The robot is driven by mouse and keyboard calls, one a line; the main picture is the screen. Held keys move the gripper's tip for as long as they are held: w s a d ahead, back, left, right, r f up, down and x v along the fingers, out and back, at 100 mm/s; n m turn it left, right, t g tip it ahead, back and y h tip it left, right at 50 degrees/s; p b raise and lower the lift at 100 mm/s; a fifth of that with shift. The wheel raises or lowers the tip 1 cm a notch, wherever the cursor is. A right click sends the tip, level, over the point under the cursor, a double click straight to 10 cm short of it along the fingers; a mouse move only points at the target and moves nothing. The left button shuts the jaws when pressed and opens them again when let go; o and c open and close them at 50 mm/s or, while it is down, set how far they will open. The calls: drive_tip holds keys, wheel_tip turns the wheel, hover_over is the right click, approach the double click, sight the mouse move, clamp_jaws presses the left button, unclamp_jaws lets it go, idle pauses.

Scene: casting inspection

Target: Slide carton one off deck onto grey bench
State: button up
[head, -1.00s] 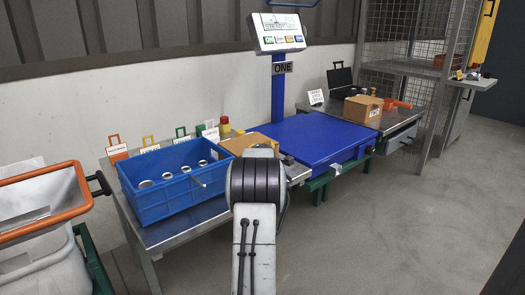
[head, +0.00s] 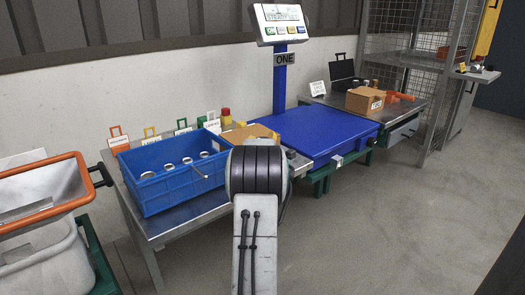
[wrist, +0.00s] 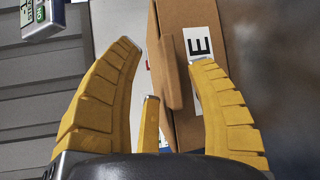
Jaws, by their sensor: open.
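Carton one is a brown box (head: 248,133). In the head view it sits beside the left edge of the blue deck (head: 318,134), at the right end of the grey bench (head: 206,212). My arm hides its front and underside, so I cannot tell whether it overlaps the deck. In the wrist view the carton (wrist: 190,18) stands close in front of my gripper (wrist: 165,55), with a white label showing a black "E". My yellow fingers are open. The right fingertip overlaps the label; contact is unclear.
A blue crate (head: 150,199) with several round metal parts stands on the bench left of the carton. Carton two (head: 365,101) sits on the far right bench. A blue post with a display (head: 281,24) rises behind the deck. An orange-rimmed bin (head: 40,215) stands left.

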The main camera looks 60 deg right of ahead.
drive_tip(key=v, duration=1)
drive_tip(key=shift+a, duration=0.15)
drive_tip(key=shift+w, duration=0.1)
idle(0.4)
